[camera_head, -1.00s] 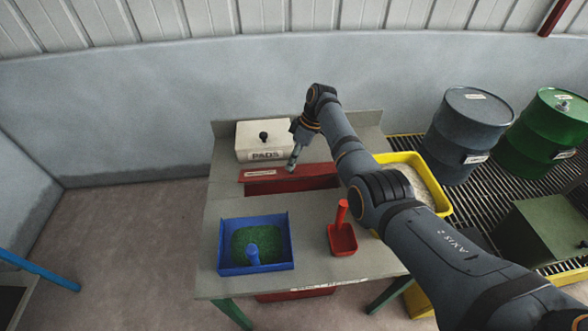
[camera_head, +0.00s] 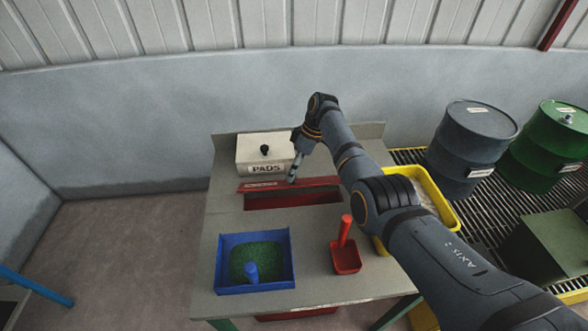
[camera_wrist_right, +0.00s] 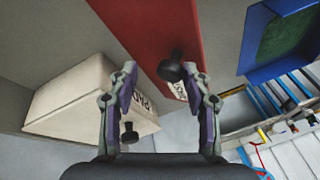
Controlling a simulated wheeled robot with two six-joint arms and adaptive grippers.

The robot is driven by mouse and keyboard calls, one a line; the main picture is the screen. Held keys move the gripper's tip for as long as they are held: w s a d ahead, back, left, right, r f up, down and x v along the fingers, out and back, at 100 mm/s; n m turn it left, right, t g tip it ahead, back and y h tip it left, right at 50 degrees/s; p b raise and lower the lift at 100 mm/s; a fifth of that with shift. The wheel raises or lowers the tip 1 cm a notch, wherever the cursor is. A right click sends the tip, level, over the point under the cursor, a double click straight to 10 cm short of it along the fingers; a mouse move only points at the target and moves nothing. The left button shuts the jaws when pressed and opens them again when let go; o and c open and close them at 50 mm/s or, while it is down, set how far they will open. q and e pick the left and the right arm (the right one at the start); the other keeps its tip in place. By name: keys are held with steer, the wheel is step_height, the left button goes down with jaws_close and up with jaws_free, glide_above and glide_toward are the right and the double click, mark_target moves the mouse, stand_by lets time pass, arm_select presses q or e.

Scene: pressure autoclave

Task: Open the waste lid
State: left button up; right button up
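My right gripper (camera_head: 294,178) is at the lid. In the wrist view the red lid (camera_wrist_right: 150,25) runs past the fingers and its black knob (camera_wrist_right: 172,68) is between the fingertips, nearer the right one. My right gripper (camera_wrist_right: 160,72) is open, with gaps showing beside the knob. Part of the lid's label shows below the knob. My left gripper is not in view.
A white PADS box (camera_head: 264,151) stands close behind the lid. A blue tray (camera_head: 256,288) with green filling and a red scoop (camera_head: 345,257) are at the bench front. A yellow bin (camera_head: 447,216) and drums (camera_head: 470,136) are to the right.

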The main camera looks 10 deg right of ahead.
steer(key=shift+s+r, duration=0.15)
steer(key=shift+r, duration=0.15)
steer(key=v, duration=1.1)
steer(key=shift+d+r, duration=0.15)
steer(key=shift+r, duration=0.15)
